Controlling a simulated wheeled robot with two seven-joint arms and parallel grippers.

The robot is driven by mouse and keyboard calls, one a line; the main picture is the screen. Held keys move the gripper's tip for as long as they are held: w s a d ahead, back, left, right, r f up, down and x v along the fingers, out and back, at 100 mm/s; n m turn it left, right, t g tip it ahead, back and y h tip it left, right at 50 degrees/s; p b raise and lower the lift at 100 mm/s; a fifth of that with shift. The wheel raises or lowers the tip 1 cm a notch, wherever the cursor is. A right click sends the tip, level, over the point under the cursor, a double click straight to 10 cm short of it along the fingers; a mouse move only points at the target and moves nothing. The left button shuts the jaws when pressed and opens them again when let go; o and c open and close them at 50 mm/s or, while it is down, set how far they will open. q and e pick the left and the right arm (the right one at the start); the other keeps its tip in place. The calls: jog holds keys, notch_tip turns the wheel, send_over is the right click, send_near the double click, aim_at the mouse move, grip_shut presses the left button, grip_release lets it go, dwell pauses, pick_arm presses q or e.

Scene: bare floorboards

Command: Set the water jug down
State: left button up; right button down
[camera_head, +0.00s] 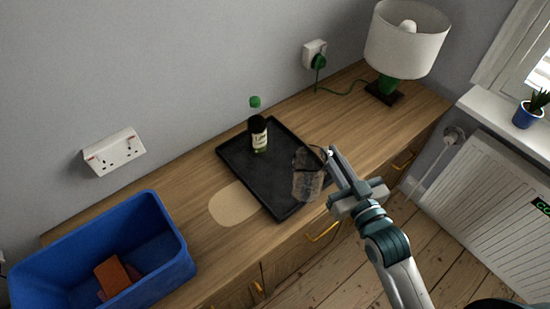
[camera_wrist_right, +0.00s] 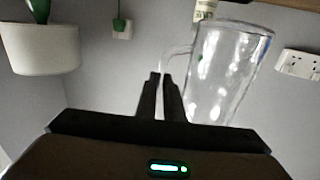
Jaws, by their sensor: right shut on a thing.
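The water jug (camera_head: 307,176) is clear glass and shows over the right front part of the black tray (camera_head: 283,206) in the head view. It also shows in the right wrist view (camera_wrist_right: 222,75), with its handle towards my fingers. My right gripper (camera_head: 331,157) is shut on the jug's handle; its fingertips show in the right wrist view (camera_wrist_right: 162,90). I cannot tell whether the jug's base touches the tray. My left gripper is not in view.
A dark bottle (camera_head: 258,133) with a green cap stands at the back of the tray. A blue crate (camera_head: 165,225) holding a reddish-brown block stands at the left of the wooden sideboard (camera_head: 203,262). A lamp (camera_head: 405,42) stands at the right end. A pale oval patch (camera_head: 232,204) lies left of the tray.

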jog(key=w+d+n+g+y+p, duration=0.1)
jog(key=w+d+y+p, duration=0.1)
jog(key=w+d+p, duration=0.2)
jog(key=w+d, duration=0.2)
jog(key=d, duration=0.1)
jog(key=shift+w+n+p, duration=0.15)
jog(key=shift+n+p, duration=0.15)
jog(key=shift+f, duration=0.15)
jog(key=w+a+f+b, duration=0.6)
jog(key=a+f+b, duration=0.1)
jog(key=a, duration=0.3)
